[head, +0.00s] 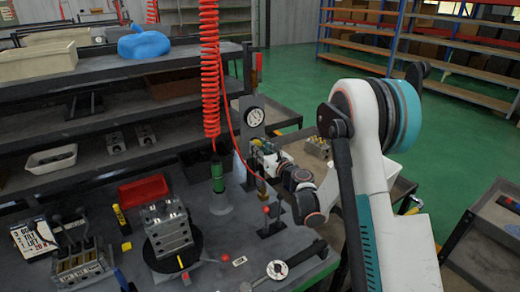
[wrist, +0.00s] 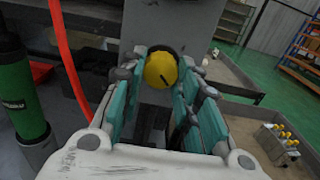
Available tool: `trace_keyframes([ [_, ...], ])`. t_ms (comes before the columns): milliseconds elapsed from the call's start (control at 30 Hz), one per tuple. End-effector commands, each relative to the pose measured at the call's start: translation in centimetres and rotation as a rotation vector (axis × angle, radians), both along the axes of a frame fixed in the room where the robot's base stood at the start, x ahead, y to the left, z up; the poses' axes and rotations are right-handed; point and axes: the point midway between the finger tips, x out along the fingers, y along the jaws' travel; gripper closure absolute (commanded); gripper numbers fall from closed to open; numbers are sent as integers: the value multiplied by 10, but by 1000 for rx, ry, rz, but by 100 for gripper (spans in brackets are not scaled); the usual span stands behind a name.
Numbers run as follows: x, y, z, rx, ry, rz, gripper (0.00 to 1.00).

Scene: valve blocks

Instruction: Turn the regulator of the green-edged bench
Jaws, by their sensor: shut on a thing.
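The regulator's yellow round knob (wrist: 161,70) has a dark mark on its face and sits on a grey post in the wrist view. My gripper (wrist: 164,72) has its teal-padded fingers on either side of the knob, closed on it. In the head view my gripper (head: 262,155) is at the grey post (head: 254,137), below a round white gauge (head: 255,117); there the knob is mostly hidden by the fingers. The green-edged bench (head: 237,225) is the dark grey worktop below.
A red coiled hose (head: 209,70) hangs left of the post, above a green cylinder (head: 217,178). A metal valve block (head: 166,227), a red tray (head: 143,190) and a lever unit (head: 80,265) stand on the bench. A cart with a yellow-capped block (wrist: 278,140) is at right.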

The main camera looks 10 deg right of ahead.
Motion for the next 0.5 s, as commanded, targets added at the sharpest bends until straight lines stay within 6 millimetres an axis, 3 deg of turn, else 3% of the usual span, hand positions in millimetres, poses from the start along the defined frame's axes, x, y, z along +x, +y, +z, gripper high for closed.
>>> trace_keyframes([
  [267,0,0,-1,36,12,0,94],
  [500,0,0,-1,167,54,0,94],
])
